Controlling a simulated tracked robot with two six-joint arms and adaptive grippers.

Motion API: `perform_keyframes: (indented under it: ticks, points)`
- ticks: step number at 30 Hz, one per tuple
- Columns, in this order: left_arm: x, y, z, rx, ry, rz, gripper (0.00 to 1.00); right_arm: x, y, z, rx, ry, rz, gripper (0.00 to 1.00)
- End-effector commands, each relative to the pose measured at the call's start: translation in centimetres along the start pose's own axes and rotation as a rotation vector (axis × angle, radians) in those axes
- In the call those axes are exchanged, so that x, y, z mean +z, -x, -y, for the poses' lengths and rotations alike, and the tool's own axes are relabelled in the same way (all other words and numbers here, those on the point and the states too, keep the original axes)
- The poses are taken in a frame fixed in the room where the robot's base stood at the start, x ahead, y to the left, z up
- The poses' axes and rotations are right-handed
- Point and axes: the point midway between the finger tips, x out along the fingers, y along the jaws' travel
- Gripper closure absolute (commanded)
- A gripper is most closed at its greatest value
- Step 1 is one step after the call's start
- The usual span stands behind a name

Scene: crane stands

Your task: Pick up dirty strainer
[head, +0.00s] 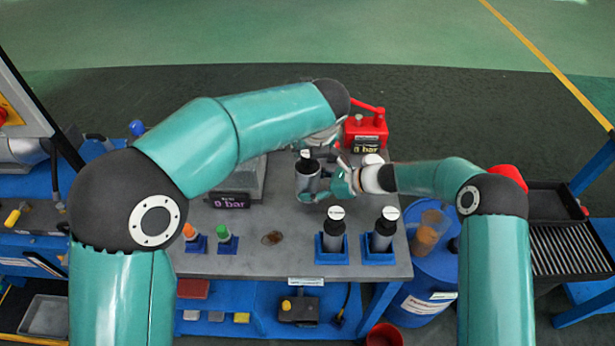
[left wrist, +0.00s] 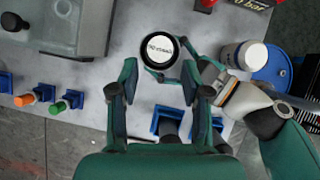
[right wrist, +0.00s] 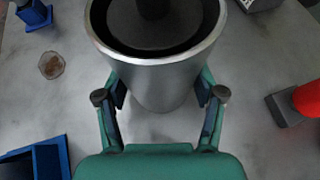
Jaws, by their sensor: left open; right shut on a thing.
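A dark strainer with a round white labelled cap (head: 305,154) stands upright in a grey metal cylinder (head: 307,182). The cap's lettering is too small to read surely. In the left wrist view the cap (left wrist: 160,49) lies ahead of and between the fingers of my open left gripper (left wrist: 160,78), apart from them. My right gripper (right wrist: 160,97) is shut on the cylinder's side; the dark strainer (right wrist: 153,20) shows inside its rim. In the head view the left gripper is partly hidden behind its own arm. Two more capped strainers (head: 334,232) (head: 382,231) stand in blue holders.
The grey table (head: 285,264) has a brown stain (head: 272,238) and orange (head: 189,232) and green (head: 224,234) capped items in blue holders. A red hand pump (head: 366,128) is at the back, a pressure display (head: 230,200) at left, a blue barrel (head: 432,275) at right.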

Motion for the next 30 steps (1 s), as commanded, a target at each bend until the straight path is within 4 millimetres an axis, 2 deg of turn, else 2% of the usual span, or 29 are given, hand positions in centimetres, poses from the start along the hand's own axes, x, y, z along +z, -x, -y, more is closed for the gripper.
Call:
perform_keyframes:
  ticks: [3, 10, 18, 26, 27, 30]
  points:
    - [0.0, -1.3, 0.0, 0.0, 0.001, -0.001, 0.53, 0.0, -0.1, 0.0, 0.0, 0.0, -0.001, 0.62]
    - [0.0, -2.7, 0.0, 0.0, 0.003, -0.002, 0.53, -0.1, -0.1, 0.0, 0.0, 0.0, -0.001, 0.62]
    - [0.0, -6.3, 0.0, 0.0, 0.003, -0.003, 0.53, 0.0, -0.1, 0.0, 0.001, 0.0, -0.001, 0.62]
    - [0.1, -6.8, 0.0, -0.002, 0.003, -0.001, 0.53, -0.1, -0.1, 0.0, 0.0, -0.001, -0.001, 0.62]
    - [0.1, -6.8, 0.0, -0.002, 0.003, -0.001, 0.54, -0.1, -0.1, 0.0, 0.0, -0.001, -0.001, 0.62]
    - [0.1, -6.8, 0.0, -0.002, 0.003, -0.001, 0.71, -0.1, -0.1, 0.0, 0.001, -0.001, -0.001, 0.62]
